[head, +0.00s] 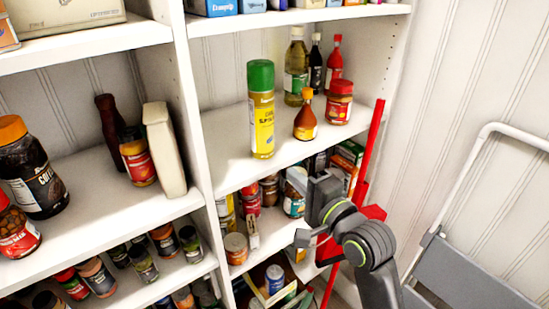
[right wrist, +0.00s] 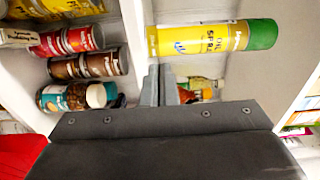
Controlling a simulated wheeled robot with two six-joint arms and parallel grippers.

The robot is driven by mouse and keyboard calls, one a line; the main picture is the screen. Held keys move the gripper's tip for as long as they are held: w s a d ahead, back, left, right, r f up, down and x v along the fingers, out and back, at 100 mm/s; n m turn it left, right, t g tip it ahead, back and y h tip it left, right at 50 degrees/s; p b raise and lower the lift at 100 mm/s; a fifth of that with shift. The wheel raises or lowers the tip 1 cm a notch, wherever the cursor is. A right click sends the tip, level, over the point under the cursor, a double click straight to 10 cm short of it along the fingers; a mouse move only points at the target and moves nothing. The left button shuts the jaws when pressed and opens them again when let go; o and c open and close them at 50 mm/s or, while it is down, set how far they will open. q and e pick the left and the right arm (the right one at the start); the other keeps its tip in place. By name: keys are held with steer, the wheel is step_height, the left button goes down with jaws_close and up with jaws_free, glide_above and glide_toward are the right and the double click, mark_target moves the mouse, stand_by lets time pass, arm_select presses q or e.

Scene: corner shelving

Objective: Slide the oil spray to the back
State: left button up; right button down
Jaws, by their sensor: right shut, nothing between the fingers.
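The oil spray (head: 261,110) is a tall yellow can with a green cap. It stands upright near the front edge of the middle shelf in the right-hand bay. In the right wrist view the oil spray (right wrist: 205,39) appears lying sideways across the top, because that view is turned. My right gripper (head: 320,186) is shut and empty, in front of the shelving, lower than the can and to its right. Its closed fingers (right wrist: 166,86) show in the right wrist view, apart from the can. My left gripper is not in view.
A sauce bottle (head: 306,115), a red-lidded jar (head: 339,103) and several bottles stand right of and behind the can. Jars and cans crowd the shelf below. A red pole (head: 370,142) stands at the right, and a grey step ladder (head: 458,270) beyond it.

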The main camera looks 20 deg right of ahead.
mark_target(267, 152)
steer(key=p+x, duration=0.1)
steer(key=x, duration=0.7)
steer(key=shift+w+p, duration=0.15)
steer(key=shift+p, duration=0.15)
steer(key=p+x, duration=0.1)
steer(key=x, duration=0.2)
steer(key=shift+w+a, duration=0.2)
steer(key=shift+w, duration=0.2)
steer(key=shift+s, duration=0.1)
